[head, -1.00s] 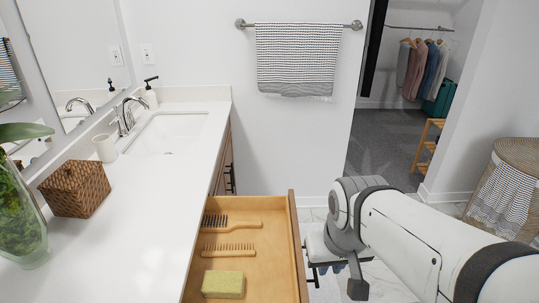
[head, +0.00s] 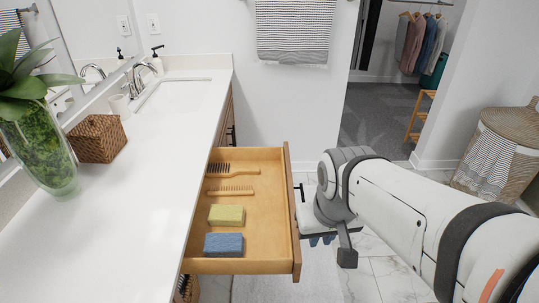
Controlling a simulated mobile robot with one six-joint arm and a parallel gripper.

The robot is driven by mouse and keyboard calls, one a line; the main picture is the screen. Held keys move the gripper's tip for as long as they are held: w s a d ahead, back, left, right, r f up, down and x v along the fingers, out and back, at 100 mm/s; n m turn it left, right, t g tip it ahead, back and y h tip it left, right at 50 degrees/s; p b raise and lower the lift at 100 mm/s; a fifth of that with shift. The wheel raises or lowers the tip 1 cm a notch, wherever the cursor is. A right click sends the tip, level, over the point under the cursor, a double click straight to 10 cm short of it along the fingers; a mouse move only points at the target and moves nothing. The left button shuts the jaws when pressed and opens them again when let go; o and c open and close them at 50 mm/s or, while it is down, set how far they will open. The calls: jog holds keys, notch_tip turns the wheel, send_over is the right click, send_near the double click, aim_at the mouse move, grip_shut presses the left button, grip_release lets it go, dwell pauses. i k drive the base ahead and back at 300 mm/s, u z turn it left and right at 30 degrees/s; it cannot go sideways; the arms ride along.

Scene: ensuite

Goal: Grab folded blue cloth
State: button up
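The folded blue cloth (head: 223,245) lies in the near end of the open wooden drawer (head: 270,240), as a small blue block. A yellow-green block like a sponge (head: 226,214) lies just beyond it. My gripper (head: 318,239) shows only in part, low beside the drawer's right front panel.
A comb (head: 230,190) and a brush (head: 232,170) lie farther back in the drawer. The white counter (head: 150,195) holds a woven box (head: 97,139) and a plant in a glass vase (head: 45,150).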

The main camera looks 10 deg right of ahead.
aim_at(231, 244)
jog(key=u, duration=2.45)
jog(key=k, duration=1.2)
jog(key=z, duration=1.6)
jog(key=i, duration=1)
jog(key=z, duration=0.05)
